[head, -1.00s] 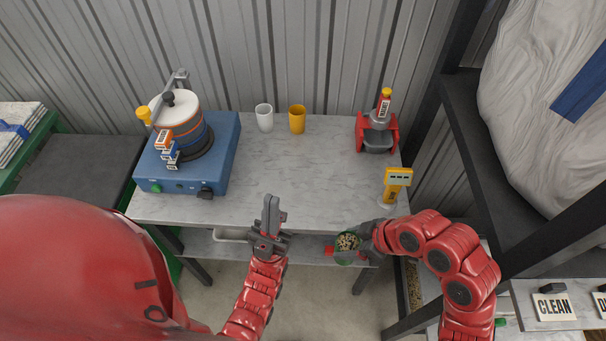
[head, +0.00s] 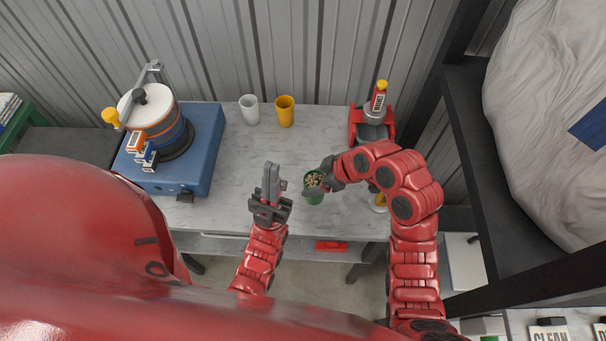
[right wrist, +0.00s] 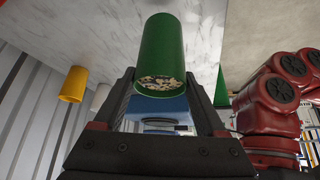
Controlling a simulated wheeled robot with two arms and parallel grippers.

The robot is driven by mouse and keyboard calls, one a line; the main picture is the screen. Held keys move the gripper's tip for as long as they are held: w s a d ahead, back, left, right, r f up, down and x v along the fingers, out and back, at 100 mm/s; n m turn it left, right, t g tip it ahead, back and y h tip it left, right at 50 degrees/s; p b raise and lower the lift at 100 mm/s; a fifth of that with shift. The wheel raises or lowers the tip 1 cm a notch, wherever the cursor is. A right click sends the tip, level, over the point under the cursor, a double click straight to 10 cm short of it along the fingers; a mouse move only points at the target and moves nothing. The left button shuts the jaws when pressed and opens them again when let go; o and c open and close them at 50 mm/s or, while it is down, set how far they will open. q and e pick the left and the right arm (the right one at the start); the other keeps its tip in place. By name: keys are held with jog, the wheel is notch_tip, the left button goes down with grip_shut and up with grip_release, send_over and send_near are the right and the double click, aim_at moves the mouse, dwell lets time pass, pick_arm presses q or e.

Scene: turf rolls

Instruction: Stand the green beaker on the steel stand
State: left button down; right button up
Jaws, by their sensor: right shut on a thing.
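The green beaker (head: 314,198) is held upright by my right gripper (head: 321,187), over the front part of the marble tabletop. Small pale pieces show in its mouth. In the right wrist view the beaker (right wrist: 163,45) sits between the two dark fingers (right wrist: 165,100), which are shut on it. My left gripper (head: 271,185) points up near the table's front edge and holds nothing visible. Its fingers are seen nearly edge-on, so I cannot tell whether they are apart. I cannot clearly make out a steel stand; my right arm covers the right front of the table.
A blue machine (head: 205,150) with a white-topped drum stands at the left of the table (head: 260,150). A white cup (head: 249,108) and a yellow cup (head: 285,110) stand at the back. A red holder (head: 356,128) is back right. A red item (head: 331,246) lies below the front edge.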

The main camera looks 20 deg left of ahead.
jog(key=w+a+f+p, duration=0.1)
jog(key=a+f+p, duration=0.1)
jog(key=w+a+f+p, duration=0.2)
jog(key=shift+s, duration=0.1)
dwell(0.4)
jog(key=shift+f, duration=0.2)
jog(key=o, duration=1.4)
jog(key=shift+r, duration=0.1)
